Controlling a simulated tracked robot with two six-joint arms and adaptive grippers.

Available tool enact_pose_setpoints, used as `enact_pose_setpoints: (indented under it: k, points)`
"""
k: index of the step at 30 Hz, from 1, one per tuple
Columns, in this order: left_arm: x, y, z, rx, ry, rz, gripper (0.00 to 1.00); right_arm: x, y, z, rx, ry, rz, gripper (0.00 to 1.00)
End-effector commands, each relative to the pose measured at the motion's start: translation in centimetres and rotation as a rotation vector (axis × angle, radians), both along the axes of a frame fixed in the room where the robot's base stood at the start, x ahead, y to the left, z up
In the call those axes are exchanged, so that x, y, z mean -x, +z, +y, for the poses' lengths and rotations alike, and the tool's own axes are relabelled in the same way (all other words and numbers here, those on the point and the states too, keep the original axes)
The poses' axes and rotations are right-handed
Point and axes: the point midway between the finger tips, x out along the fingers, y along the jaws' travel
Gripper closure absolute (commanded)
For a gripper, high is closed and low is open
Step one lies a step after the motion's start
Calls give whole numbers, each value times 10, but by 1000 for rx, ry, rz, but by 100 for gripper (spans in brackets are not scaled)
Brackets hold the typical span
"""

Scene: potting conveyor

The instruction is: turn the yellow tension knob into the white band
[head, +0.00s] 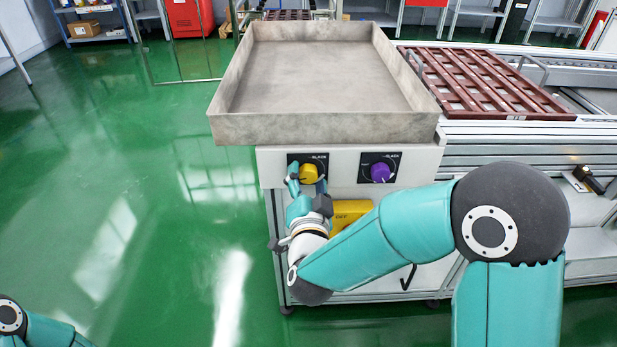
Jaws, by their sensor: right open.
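The yellow tension knob (309,174) sits on a black square plate on the white front panel (342,157), below the grey tray. The plate carries the word "SLACK". My right gripper (306,182) is at the yellow knob, with its open fingers around or just in front of it; I cannot tell whether they touch it. The white band and the knob's pointer cannot be made out, as the fingers cover part of the plate. My left gripper is out of view; only part of my left arm shows at the bottom left corner.
A purple knob (380,172) on a similar plate is close to the right. A yellow box (350,213) is below the panel, partly behind my arm. A large grey tray (375,130) overhangs above. A brown slatted rack (510,117) lies on the conveyor. The green floor at left is clear.

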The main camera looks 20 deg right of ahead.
Motion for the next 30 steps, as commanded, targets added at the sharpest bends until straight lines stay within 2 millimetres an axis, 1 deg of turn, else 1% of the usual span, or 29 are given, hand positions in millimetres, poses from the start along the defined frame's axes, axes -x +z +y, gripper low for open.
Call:
enact_pose_setpoints:
  k: [2, 3, 11, 12, 13, 14, 23, 30]
  points:
    - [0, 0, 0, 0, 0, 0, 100, 0, 0, -1, 0, -2, 1, 34]
    - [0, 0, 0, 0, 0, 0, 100, 0, 0, -1, 0, -3, 0, 41]
    - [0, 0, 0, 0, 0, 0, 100, 1, 0, -2, 0, -5, 0, 84]
    - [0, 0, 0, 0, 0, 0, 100, 1, 0, -2, 0, -5, 0, 91]
    - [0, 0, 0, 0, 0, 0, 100, 1, 0, -2, 0, -6, 1, 94]
    - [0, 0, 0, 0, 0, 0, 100, 1, 0, -6, 0, -7, 1, 94]
    - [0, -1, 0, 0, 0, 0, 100, 1, -1, -4, 37, -9, 12, 94]
    - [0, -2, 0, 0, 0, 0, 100, 1, -1, -4, 155, -9, 47, 94]
